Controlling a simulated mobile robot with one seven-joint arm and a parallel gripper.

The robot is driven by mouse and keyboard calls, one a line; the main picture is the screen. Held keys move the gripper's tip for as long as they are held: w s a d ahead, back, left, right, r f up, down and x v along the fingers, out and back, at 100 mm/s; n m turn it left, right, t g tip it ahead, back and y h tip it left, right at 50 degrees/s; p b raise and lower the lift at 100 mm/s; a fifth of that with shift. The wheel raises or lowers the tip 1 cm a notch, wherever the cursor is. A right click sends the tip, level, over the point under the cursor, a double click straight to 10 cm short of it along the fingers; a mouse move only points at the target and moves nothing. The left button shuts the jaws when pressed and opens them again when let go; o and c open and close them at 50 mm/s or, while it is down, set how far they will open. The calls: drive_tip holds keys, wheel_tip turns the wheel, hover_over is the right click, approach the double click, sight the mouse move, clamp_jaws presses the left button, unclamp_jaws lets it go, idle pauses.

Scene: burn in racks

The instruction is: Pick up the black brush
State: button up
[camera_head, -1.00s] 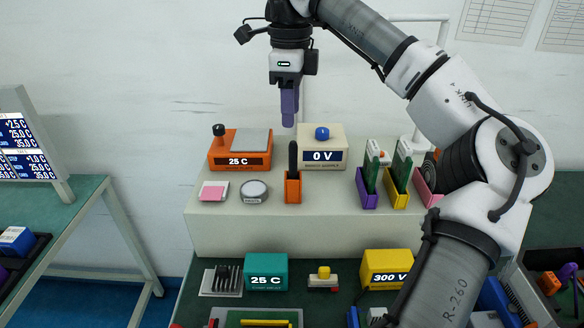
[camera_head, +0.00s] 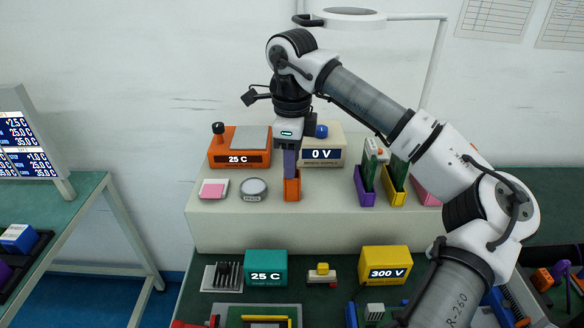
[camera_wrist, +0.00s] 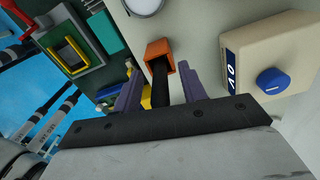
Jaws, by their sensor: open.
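The black brush stands upright in a small orange holder (camera_head: 292,188) on the raised cream shelf. In the head view my gripper's fingers hide the brush. In the wrist view the black brush (camera_wrist: 160,84) rises from the orange holder (camera_wrist: 159,51) and lies between my two purple fingers. My gripper (camera_head: 290,172) points down over the holder, and it also shows in the wrist view (camera_wrist: 160,83). It is open, with a finger on each side of the brush and visible gaps to it.
A cream "0 V" box (camera_head: 322,150) and an orange "25 C" unit (camera_head: 239,148) stand close behind the holder. A round tin (camera_head: 253,189) sits to its left. Purple (camera_head: 364,188) and yellow (camera_head: 395,188) holders with green boards stand to the right.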

clamp_jaws()
drive_tip(key=shift+r, duration=0.1)
wheel_tip(320, 180, up, 20)
drive_tip(key=p, duration=0.1)
drive_tip(key=shift+p, duration=0.35)
idle(0.4)
